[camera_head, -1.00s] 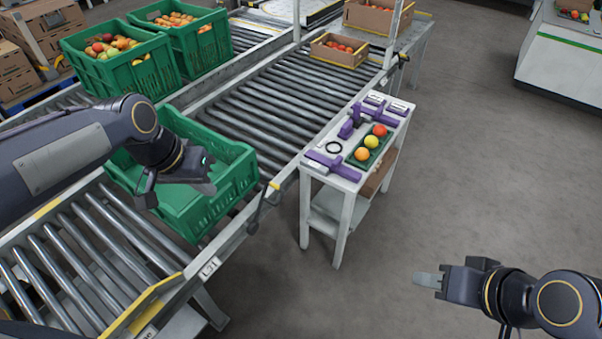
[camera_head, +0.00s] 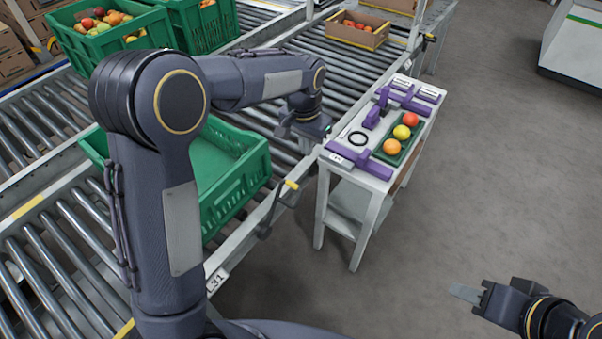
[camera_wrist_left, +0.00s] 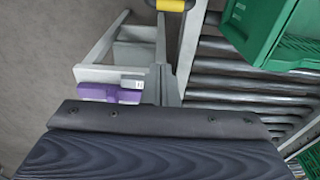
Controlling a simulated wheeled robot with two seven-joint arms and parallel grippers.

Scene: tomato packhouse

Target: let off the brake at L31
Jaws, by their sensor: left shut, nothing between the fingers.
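The brake lever with a yellow grip (camera_head: 292,185) is on the side rail of the near conveyor, beyond the plate marked 31 (camera_head: 217,280). In the left wrist view the yellow grip (camera_wrist_left: 175,4) shows at the top edge, partly cut off. My left gripper (camera_head: 322,127) is shut and empty, above and beyond the lever, near the conveyor edge and the small table's left side; it is apart from the lever.
A white table (camera_head: 350,200) with purple fixtures and several tomatoes stands beside the rail, close to my left gripper. An empty green crate (camera_head: 235,205) is on the rollers, partly behind my left arm. Another yellow-gripped lever (camera_head: 429,38) is farther along.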

